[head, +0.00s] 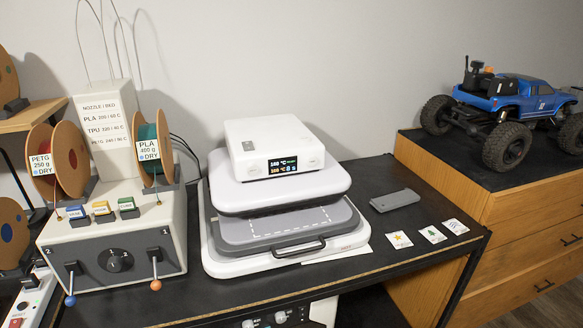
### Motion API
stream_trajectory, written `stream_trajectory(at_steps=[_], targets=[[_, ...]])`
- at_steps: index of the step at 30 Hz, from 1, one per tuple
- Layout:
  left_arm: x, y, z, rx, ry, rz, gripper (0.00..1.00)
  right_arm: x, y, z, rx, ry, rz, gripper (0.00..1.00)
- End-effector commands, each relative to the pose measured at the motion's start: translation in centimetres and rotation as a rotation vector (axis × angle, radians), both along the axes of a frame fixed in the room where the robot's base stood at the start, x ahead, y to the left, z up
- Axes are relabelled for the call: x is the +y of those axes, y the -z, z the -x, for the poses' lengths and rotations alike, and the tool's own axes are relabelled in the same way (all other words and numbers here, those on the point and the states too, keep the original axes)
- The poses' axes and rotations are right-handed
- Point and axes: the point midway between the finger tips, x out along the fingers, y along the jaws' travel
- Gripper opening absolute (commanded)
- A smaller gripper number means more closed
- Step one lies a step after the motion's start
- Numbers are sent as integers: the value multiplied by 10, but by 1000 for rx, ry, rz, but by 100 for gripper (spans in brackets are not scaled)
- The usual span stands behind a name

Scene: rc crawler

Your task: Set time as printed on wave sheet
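The white heat press (275,185) stands on the black bench with its upper plate raised above the grey lower plate (270,232). Its control box on top has a lit display (282,166) with two rows of figures, too small to read surely, the upper ending in "°C". A round dial shows at each side of the display, the right one at the box's front (312,163). The small white sheet with grey wave lines (455,227) lies flat at the bench's right, and no printed time is legible on it. Neither gripper is in view.
A star sheet (400,240) and a tree sheet (432,235) lie beside the wave sheet. A grey flat block (395,201) lies behind them. A filament station (115,235) with spools and levers stands left. A blue RC crawler (515,97) stands on the wooden cabinet at right.

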Motion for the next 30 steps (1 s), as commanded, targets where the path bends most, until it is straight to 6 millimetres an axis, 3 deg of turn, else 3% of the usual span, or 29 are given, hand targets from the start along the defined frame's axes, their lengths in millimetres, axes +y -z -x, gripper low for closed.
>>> stream_trajectory(at_steps=[9,15,30], targets=[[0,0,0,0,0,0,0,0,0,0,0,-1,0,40],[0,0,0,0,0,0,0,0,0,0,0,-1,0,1],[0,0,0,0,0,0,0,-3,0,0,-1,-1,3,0]])
